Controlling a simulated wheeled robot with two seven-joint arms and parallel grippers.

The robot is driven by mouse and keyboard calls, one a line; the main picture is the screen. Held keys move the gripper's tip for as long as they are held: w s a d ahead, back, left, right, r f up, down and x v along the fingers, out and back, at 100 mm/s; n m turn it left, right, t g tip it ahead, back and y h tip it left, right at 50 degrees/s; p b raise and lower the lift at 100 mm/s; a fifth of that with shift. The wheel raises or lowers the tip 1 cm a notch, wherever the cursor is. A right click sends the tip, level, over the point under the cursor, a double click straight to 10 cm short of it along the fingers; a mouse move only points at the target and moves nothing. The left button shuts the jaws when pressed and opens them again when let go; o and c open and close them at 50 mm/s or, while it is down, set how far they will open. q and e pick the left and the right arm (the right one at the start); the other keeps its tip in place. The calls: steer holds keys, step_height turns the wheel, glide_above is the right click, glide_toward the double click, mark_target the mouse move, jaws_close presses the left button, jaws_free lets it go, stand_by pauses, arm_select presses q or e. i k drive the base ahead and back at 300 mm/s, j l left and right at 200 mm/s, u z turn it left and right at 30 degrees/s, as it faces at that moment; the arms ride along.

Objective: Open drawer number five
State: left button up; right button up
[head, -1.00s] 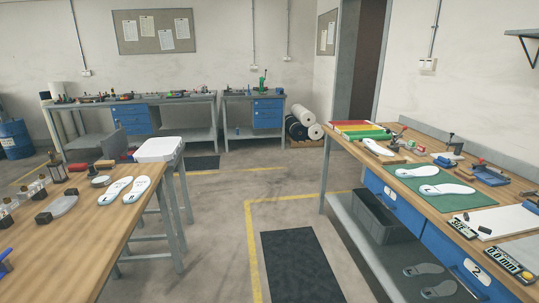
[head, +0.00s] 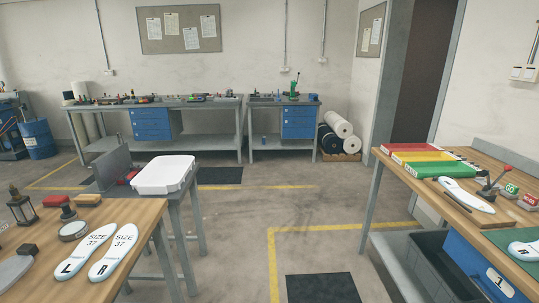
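No drawer marked five can be read in the head view. A blue drawer labelled 1 (head: 490,274) is under the right workbench, partly cut off by the frame edge. A blue drawer unit (head: 151,126) hangs under the back left bench, with several shut drawers whose labels are too small to read. Another blue unit (head: 298,124) hangs under the back right bench, also shut, its markings too small to read. Neither of my grippers is in view.
The right workbench (head: 450,170) and left table (head: 146,216) flank an open floor aisle. A dark mat (head: 322,288) and yellow lines mark the floor. A white tray (head: 163,176) sits on a small stand at left.

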mark_target(287, 121)
steer(key=i+j, duration=0.1)
steer(key=i, duration=3.2)
steer(key=i+l+z, duration=0.25)
steer(key=i, duration=0.95)
steer(key=i+l+z, duration=0.3)
steer(key=i, duration=0.85)
steer(key=i+j+z, duration=0.25)
steer(key=i, duration=0.95)
